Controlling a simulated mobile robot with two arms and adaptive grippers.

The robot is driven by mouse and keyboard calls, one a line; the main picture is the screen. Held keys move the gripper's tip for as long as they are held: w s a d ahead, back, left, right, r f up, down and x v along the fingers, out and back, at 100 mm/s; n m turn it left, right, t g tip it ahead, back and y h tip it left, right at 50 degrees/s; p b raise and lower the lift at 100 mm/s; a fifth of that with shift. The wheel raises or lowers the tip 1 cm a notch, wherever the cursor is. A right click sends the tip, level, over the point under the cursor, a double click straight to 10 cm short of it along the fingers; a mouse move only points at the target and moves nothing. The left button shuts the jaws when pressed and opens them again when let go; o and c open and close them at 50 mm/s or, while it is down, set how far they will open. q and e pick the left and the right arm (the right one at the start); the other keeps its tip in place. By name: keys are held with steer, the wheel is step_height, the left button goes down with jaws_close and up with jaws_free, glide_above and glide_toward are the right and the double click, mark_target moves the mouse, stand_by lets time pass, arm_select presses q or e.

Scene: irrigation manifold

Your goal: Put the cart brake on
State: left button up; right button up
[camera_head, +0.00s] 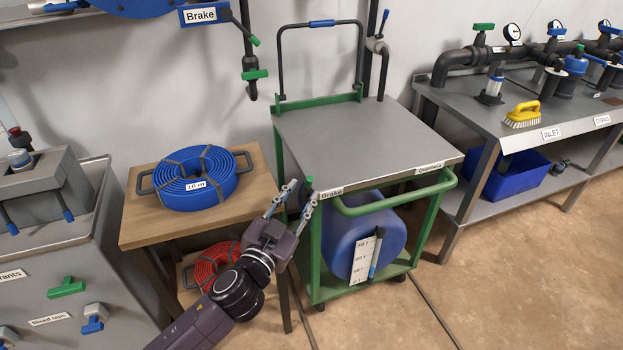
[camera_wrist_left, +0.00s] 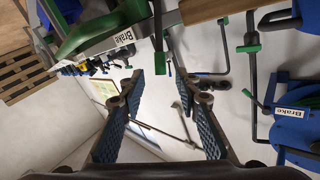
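The green cart (camera_head: 370,143) has a steel top. A "Brake" label (camera_head: 331,194) sits at its front left corner and also shows in the left wrist view (camera_wrist_left: 123,38). Beside that label is a small lever with a green end (camera_head: 309,182); the left wrist view shows this green end (camera_wrist_left: 159,62) too. My left gripper (camera_head: 299,190) is open and empty at that corner. In the left wrist view its fingers (camera_wrist_left: 164,87) lie either side of the green end, which seems just beyond the tips; I cannot tell whether they touch. My right gripper is not in view.
A wooden stand (camera_head: 142,220) left of the cart holds a blue hose coil (camera_head: 195,178), with a red coil (camera_head: 211,268) below. A blue reel above has another "Brake" label (camera_head: 201,16). A blue drum (camera_head: 362,240) sits inside the cart. Floor in front right is clear.

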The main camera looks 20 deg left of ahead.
mark_target(308, 183)
arm_select(q)
steer(key=shift+w+d, duration=0.15)
steer(key=shift+w, duration=2.85)
jaws_close()
